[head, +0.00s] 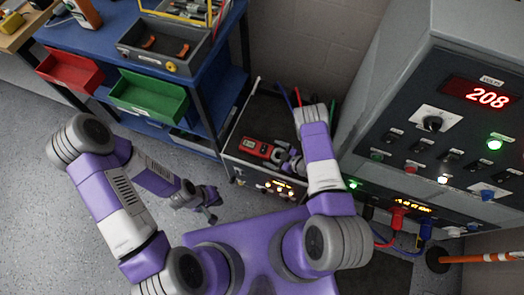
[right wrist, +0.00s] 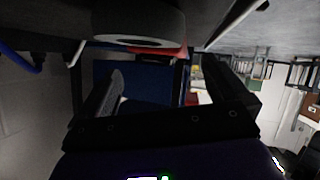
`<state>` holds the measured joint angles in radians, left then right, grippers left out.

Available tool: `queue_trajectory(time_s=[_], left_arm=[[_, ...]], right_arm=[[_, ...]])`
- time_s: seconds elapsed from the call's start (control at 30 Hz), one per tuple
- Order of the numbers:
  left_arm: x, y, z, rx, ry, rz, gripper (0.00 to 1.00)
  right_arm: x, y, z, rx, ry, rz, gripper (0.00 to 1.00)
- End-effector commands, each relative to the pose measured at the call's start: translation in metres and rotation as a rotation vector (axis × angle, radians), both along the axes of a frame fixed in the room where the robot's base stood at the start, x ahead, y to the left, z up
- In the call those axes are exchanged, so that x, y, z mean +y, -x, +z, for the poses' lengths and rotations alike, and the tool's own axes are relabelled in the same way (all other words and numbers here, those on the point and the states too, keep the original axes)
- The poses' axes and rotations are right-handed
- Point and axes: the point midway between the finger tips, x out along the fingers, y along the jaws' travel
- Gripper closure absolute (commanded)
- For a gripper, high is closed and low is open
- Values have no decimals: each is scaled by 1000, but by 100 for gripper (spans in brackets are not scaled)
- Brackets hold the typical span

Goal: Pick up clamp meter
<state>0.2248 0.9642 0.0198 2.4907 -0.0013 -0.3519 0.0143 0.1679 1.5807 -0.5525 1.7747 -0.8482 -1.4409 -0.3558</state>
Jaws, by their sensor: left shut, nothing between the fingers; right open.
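A red meter with a dark face (head: 257,148), which looks like the clamp meter, lies on the dark top of a low cart. My right gripper (head: 290,160) is beside its right end, low over the cart. The right gripper is open; its two dark fingers show apart in the right wrist view (right wrist: 165,95). A grey rounded part with red beside it (right wrist: 150,50) is close to the camera there; I cannot tell whether it is the meter. I cannot tell if the fingers touch the meter. My left gripper (head: 211,207) is shut and empty over the floor, left of the cart.
The cart (head: 237,140) stands between a blue workbench (head: 105,48) and a grey control cabinet (head: 385,85) reading 208. Red (head: 70,70) and green (head: 148,95) bins front the bench. Cables rise behind the cart. Floor at the left is clear.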

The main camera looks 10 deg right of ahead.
Motion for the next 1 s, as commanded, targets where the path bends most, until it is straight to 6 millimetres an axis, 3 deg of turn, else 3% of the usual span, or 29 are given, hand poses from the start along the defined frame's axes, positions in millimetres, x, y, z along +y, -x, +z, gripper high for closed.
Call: queue_trajectory(time_s=[0.23, 0.53, 0.93, 1.0], left_arm=[[0, 0, -18, 0, 0, 0, 100], [0, 0, -18, 0, 0, 0, 100], [0, 0, -18, 0, 0, 0, 100], [0, 0, -18, 0, 0, 0, 100]], right_arm=[[23, -24, -18, 0, 1, 1, 0], [26, -29, -18, 2, -1, -2, 0], [25, -29, -18, 3, 0, -3, 60], [25, -29, -17, 0, -1, -3, 64]])
